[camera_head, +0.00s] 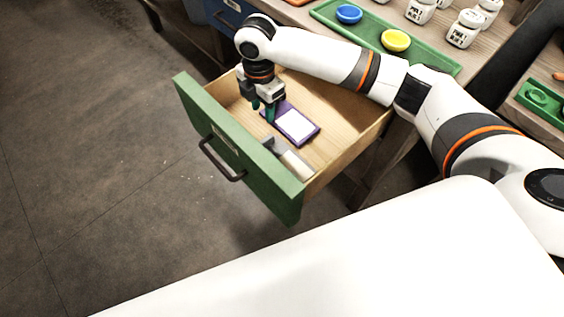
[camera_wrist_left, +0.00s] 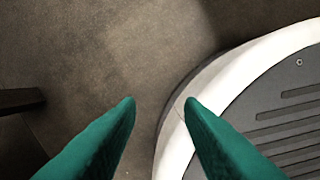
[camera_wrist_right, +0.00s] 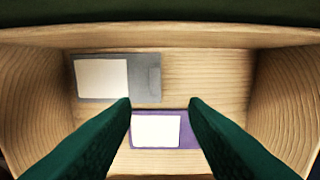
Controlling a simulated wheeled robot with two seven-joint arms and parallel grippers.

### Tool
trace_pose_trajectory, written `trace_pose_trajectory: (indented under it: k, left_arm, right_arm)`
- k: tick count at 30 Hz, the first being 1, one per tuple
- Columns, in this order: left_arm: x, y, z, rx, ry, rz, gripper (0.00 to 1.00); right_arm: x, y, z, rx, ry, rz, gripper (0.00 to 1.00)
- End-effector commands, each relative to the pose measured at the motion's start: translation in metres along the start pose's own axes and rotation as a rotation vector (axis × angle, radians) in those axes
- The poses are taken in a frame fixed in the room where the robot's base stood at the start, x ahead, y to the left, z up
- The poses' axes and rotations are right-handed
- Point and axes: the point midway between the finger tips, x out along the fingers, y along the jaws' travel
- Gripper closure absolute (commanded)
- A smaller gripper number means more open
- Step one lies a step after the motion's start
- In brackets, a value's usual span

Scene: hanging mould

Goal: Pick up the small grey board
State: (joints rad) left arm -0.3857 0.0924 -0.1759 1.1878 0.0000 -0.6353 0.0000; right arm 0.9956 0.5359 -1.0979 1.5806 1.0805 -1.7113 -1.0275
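The small grey board (camera_head: 284,155), with a white label, lies in the open drawer near its green front in the head view. In the right wrist view, the grey board (camera_wrist_right: 147,77) lies flat on the drawer floor, up and left of the fingertips. A purple board (camera_head: 296,123) with a white label lies beside it, and it also shows below the grey one in the right wrist view (camera_wrist_right: 188,137). My right gripper (camera_head: 263,112) is open and empty, pointing down above the drawer. My left gripper (camera_wrist_left: 160,104) is open and empty over the floor, outside the head view.
The wooden drawer (camera_head: 344,119) has raised walls and a green front (camera_head: 237,152) with a dark handle. A green tray (camera_head: 430,62) with a blue bowl (camera_head: 348,14) and a yellow bowl (camera_head: 396,40) is on the bench. White jars (camera_head: 464,28) stand beside it.

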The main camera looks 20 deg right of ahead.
Motion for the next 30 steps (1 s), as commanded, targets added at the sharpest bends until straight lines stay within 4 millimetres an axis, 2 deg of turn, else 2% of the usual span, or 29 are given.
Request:
trace_pose_trajectory:
  k: [2, 5, 12, 20, 27, 30]
  left_arm:
    - [0.002, 0.000, 0.006, -0.001, -0.006, 0.001, 0.66]
    - [-0.003, 0.001, 0.014, -0.002, -0.011, 0.001, 0.66]
    - [-0.019, 0.002, 0.035, -0.006, -0.026, 0.003, 0.66]
    - [-0.029, 0.003, 0.045, -0.007, -0.032, 0.004, 0.66]
    - [-0.048, 0.004, 0.063, -0.010, -0.047, 0.005, 0.66]
    - [-0.054, 0.004, 0.067, -0.011, -0.050, 0.006, 0.66]
  right_arm:
    - [0.010, 0.000, 0.000, 0.000, 0.000, 0.000, 0.60]
    - [0.021, 0.000, 0.000, 0.001, 0.000, 0.002, 0.60]
    - [0.061, 0.001, 0.001, -0.001, 0.000, 0.001, 0.60]
    - [0.082, 0.002, 0.001, -0.001, 0.000, 0.001, 0.60]
    - [0.117, 0.008, 0.004, 0.001, 0.001, 0.001, 0.60]
    - [0.125, 0.008, 0.004, 0.000, 0.001, 0.000, 0.60]
